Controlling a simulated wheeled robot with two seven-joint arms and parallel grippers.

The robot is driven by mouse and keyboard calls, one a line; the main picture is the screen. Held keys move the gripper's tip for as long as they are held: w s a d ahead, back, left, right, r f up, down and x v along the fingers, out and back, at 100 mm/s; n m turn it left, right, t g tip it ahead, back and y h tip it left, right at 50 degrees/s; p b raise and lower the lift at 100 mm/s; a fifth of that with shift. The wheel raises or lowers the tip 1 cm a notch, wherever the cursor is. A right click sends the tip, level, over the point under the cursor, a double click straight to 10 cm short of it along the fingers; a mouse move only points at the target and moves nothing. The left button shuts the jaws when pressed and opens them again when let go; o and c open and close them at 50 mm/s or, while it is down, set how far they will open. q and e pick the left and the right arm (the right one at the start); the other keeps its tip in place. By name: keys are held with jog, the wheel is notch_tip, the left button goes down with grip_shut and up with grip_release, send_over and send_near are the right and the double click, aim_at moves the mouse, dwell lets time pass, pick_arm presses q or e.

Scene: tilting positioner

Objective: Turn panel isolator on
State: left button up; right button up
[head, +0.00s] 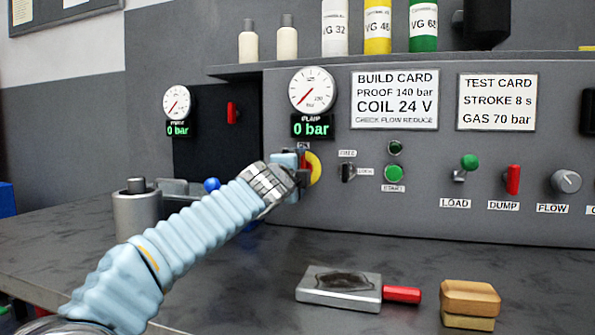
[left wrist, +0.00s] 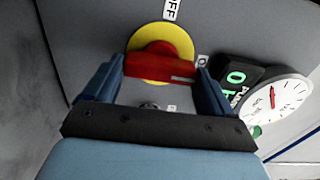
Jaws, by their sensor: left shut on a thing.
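The panel isolator is a red handle on a yellow round plate (head: 315,168) on the grey panel, under the pump gauge. My left gripper (head: 299,172) reaches it from the left and covers much of it. In the left wrist view the red handle (left wrist: 158,66) sits between the two blue fingers of the left gripper (left wrist: 157,88), which is shut on it. The handle's bar lies crosswise, its right end towards a partly hidden small label (left wrist: 202,60). An OFF label (left wrist: 171,9) stands above the yellow plate (left wrist: 160,38). My right gripper is not in view.
The pump gauge (head: 312,91) reads 0 bar. A selector (head: 347,172), green start button (head: 394,173), load lever (head: 468,163) and red dump lever (head: 513,179) are right of the isolator. A red-handled metal block (head: 340,288) and a tan block (head: 470,300) lie on the bench.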

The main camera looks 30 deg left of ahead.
pick_arm(q)
jog(key=shift+f, duration=0.15)
dwell(0.4)
jog(key=o, duration=0.8)
jog(key=shift+o, duration=0.2)
jog(key=b+v, duration=0.3)
jog(key=v, duration=1)
jog(key=shift+s+d, duration=0.25)
jog(key=shift+s, duration=0.1)
